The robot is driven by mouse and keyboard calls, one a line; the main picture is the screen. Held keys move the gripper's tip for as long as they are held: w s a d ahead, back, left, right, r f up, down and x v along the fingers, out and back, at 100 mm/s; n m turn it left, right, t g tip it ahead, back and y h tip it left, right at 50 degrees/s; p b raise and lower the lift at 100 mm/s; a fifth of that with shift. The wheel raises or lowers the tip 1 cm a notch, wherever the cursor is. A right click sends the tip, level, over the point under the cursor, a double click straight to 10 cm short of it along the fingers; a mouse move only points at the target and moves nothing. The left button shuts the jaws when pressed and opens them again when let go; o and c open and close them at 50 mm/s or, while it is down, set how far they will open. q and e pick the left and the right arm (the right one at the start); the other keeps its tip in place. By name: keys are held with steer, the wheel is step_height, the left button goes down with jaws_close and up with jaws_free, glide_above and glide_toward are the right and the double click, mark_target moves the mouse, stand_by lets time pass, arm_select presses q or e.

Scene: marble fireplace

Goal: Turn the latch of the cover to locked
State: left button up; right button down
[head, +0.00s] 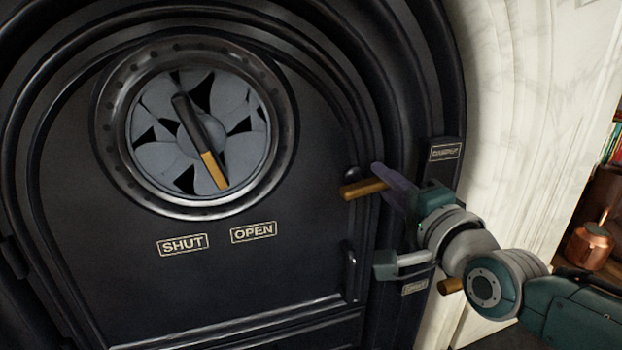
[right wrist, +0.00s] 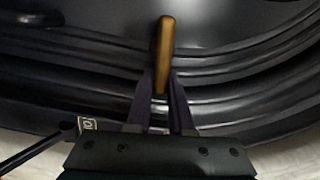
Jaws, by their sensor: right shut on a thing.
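The black cover (head: 110,220) fills the left and middle of the head view. Its latch (head: 364,188) has a wooden handle and sits at the cover's right edge, pointing left over the cover. My right gripper (head: 385,188) is at the latch, its purple fingers shut on the handle. In the right wrist view the latch handle (right wrist: 165,50) stands out between and beyond the two fingertips (right wrist: 163,85). The latch's pivot is mostly hidden behind the gripper. My left gripper is not in view.
A round vent dial (head: 200,125) with a wood-tipped lever is above SHUT and OPEN plates (head: 218,239). Another wooden handle (head: 450,286) shows below my right wrist. White marble (head: 530,130) and a copper pot (head: 590,245) are at the right.

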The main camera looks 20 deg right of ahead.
steer(key=shift+f+m+b, duration=0.25)
steer(key=shift+m+b, duration=0.05)
steer(key=shift+m, duration=0.4)
steer(key=c, duration=0.8)
jaws_free()
